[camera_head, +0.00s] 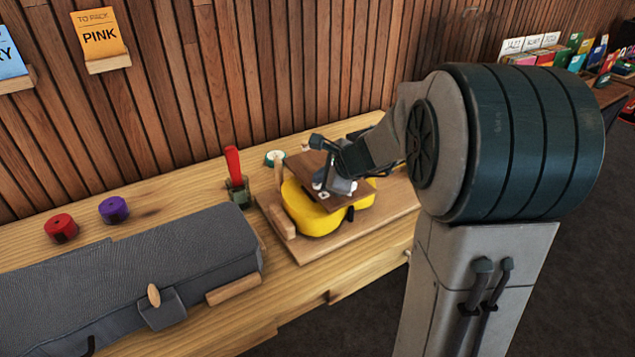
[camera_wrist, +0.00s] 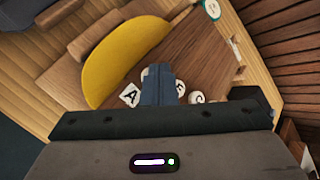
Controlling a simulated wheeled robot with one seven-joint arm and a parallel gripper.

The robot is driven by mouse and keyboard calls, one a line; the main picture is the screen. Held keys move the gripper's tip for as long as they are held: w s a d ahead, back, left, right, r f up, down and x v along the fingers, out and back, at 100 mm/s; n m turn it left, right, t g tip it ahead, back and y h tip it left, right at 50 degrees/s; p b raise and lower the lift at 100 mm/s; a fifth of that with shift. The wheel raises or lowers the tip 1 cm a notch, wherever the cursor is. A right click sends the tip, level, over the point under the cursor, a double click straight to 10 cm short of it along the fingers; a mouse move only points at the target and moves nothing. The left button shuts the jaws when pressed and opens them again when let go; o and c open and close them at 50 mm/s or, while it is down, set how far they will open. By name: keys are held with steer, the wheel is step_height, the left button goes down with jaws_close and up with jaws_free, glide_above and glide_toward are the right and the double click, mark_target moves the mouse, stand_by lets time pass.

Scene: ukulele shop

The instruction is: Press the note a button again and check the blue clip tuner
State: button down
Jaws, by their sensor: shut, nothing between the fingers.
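My gripper (camera_wrist: 160,82) is shut and empty, fingers pointing down at a brown board with white letter buttons. The note A button (camera_wrist: 130,95) lies just left of the fingertips in the wrist view, apart from them in that picture. Other white buttons (camera_wrist: 197,97) sit to the right and behind the fingers, partly hidden. In the head view my gripper (camera_head: 340,186) is over the brown board (camera_head: 306,163), beside a yellow ukulele body (camera_head: 305,217). Contact with any button cannot be told. I cannot make out a blue clip tuner in either view.
A red round item (camera_head: 61,228) and a purple one (camera_head: 114,210) stand on the wooden bench. A grey case (camera_head: 150,270) fills the front left. A slatted wall runs behind.

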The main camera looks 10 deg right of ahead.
steer(key=shift+r+p, duration=0.8)
steer(key=shift+r, duration=0.15)
step_height(320, 180, up, 5)
steer(key=p, duration=0.4)
stand_by(0.4)
